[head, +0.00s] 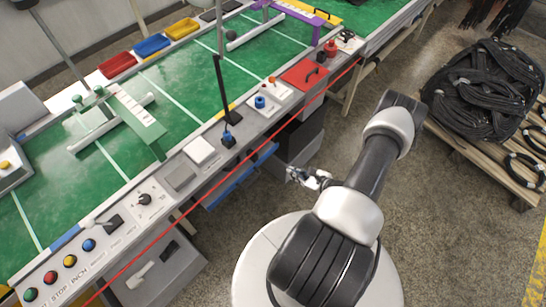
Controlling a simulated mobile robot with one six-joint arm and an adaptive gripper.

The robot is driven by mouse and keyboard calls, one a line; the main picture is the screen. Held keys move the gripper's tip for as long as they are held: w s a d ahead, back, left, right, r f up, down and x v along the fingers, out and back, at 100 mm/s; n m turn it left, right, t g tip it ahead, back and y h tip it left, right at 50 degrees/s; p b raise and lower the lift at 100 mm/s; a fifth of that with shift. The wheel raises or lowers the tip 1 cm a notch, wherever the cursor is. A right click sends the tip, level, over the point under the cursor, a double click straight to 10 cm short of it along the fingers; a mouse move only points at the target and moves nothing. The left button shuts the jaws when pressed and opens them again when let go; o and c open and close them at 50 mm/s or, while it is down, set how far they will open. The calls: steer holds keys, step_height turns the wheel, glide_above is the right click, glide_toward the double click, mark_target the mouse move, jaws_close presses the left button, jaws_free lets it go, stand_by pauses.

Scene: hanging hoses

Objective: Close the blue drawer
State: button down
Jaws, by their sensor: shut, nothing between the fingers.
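The blue drawer (240,179) shows under the front edge of the long workbench. A blue strip of it juts out past the edge, so it looks pulled out; its inside is mostly hidden by the bench top. My gripper (290,173) is shut and empty. It is to the right of the drawer's right end, pointing toward the bench, with a small gap in the picture. I cannot tell its exact height against the drawer.
A dark cabinet (303,136) stands under the bench, beyond my gripper. A red line (205,196) runs along the bench's front edge. A grey box (158,272) is at lower left. A pallet of black hoses (490,95) stands at right. The floor between is clear.

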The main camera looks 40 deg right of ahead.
steer(key=b+x, duration=0.1)
steer(key=x, duration=0.3)
steer(key=b+x, duration=0.1)
steer(key=x, duration=0.3)
steer(key=r+b+x, duration=0.1)
steer(key=x, duration=0.3)
steer(key=shift+w+a+b, duration=0.25)
steer(key=shift+w+b, duration=0.1)
steer(key=shift+w, duration=0.65)
steer(key=shift+r, duration=0.1)
